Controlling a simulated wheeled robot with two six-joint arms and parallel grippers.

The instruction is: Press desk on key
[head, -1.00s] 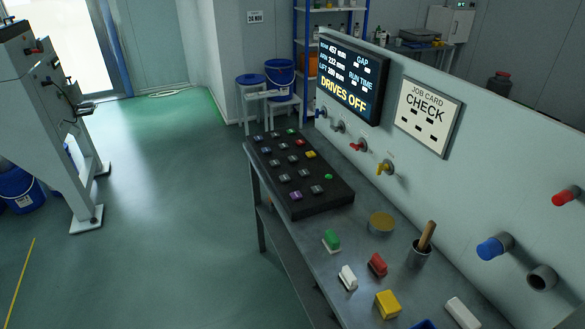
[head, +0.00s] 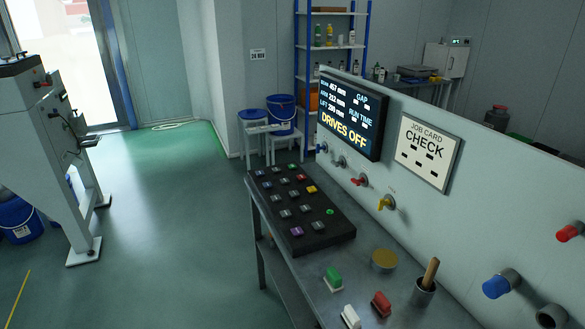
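A black key panel (head: 300,210) lies on the metal desk (head: 357,259), at the desk's far end. It carries several small keys in grey, blue, green, red, yellow and purple. One green key (head: 293,167) is at its far edge, and a round green one (head: 330,212) is near its right side. The key labels are too small to read. The display (head: 349,114) on the upright panel reads "DRIVES OFF". Neither of my grippers is in the head view.
A job card (head: 426,151) reading "CHECK" and several coloured knobs are on the upright panel (head: 480,200). Green, white and red blocks, a round tan disc (head: 384,261) and a cup (head: 423,291) with a wooden handle stand on the desk. The floor (head: 165,230) left of it is clear.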

